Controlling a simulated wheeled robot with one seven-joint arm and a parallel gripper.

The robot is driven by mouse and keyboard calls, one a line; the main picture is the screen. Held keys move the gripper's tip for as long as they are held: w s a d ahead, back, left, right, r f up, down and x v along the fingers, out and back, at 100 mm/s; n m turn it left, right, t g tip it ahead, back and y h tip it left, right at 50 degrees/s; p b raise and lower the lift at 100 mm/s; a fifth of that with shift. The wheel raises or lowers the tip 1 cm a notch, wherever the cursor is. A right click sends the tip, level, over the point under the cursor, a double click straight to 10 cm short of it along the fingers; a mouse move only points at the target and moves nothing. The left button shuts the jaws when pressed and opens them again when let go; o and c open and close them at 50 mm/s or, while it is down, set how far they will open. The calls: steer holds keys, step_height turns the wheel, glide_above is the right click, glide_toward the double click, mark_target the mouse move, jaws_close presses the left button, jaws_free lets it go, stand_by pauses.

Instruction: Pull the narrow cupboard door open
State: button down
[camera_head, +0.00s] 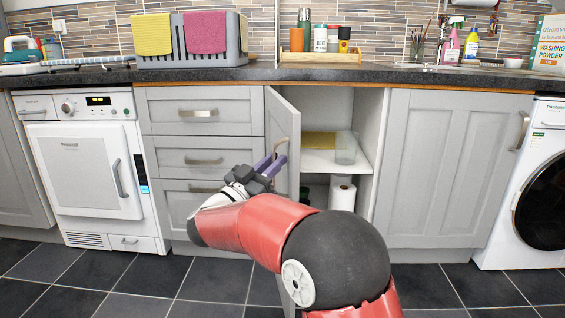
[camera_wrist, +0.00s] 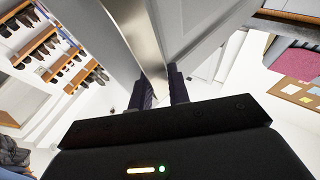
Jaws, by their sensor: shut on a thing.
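The narrow grey cupboard door (camera_head: 287,122) stands part open, swung out on its left side. Its inside, with a shelf, shows to the right. The door's handle (camera_head: 281,146) is a metal bar on the door's front. My gripper (camera_head: 269,167) is at the handle, its purple fingers closed on it. In the wrist view my gripper (camera_wrist: 160,88) has its two dark fingers on either side of the metal handle (camera_wrist: 138,40). My arm hides the lower part of the door.
Inside are a yellow cloth (camera_head: 319,140), a clear container (camera_head: 345,148) and a paper roll (camera_head: 342,194). Drawers (camera_head: 205,152) lie left, a wide closed cupboard door (camera_head: 436,165) right. A worktop (camera_head: 370,76) runs above. Dark tiled floor (camera_head: 215,287) is open in front.

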steer(key=shift+a, duration=0.7)
steer(key=c, duration=1.3)
jaws_free()
steer(key=v, duration=0.7)
steer(key=shift+s+a+f, duration=0.2)
steer(key=shift+a, duration=0.05)
